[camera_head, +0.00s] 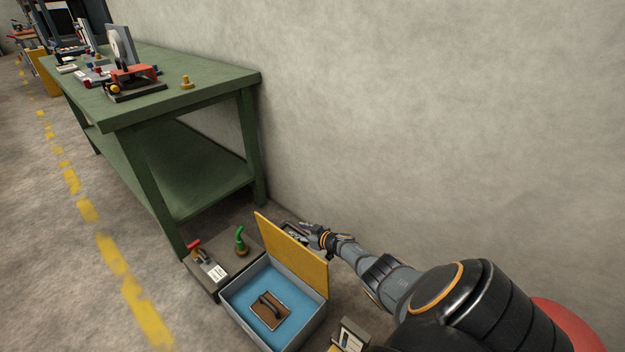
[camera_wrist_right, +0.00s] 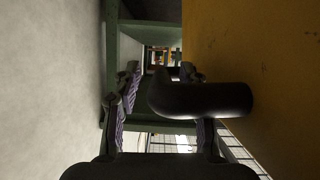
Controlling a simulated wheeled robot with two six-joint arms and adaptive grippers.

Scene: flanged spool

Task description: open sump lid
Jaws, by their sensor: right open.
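The sump is a grey box (camera_head: 273,337) on the floor with a blue interior (camera_head: 247,297). Its yellow lid (camera_head: 290,255) stands raised, nearly upright, along the box's far right edge. My right gripper (camera_head: 298,230) is behind the lid, on its outer side, partly hidden by it. In the right wrist view the lid (camera_wrist_right: 265,80) fills the right side, and a dark bar handle (camera_wrist_right: 205,100) sticks out from it. The open fingers (camera_wrist_right: 163,100) show on either side of the handle's free end, which overlaps the right finger. I cannot tell whether they touch. My left gripper is not in view.
A brown plate with a dark handle (camera_head: 268,312) lies inside the box. A low dark platform with a green hook-shaped part (camera_head: 240,242) and a red-handled part (camera_head: 194,245) is left of it. A green workbench (camera_head: 190,80) stands beyond. The wall (camera_head: 450,120) is close behind my arm.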

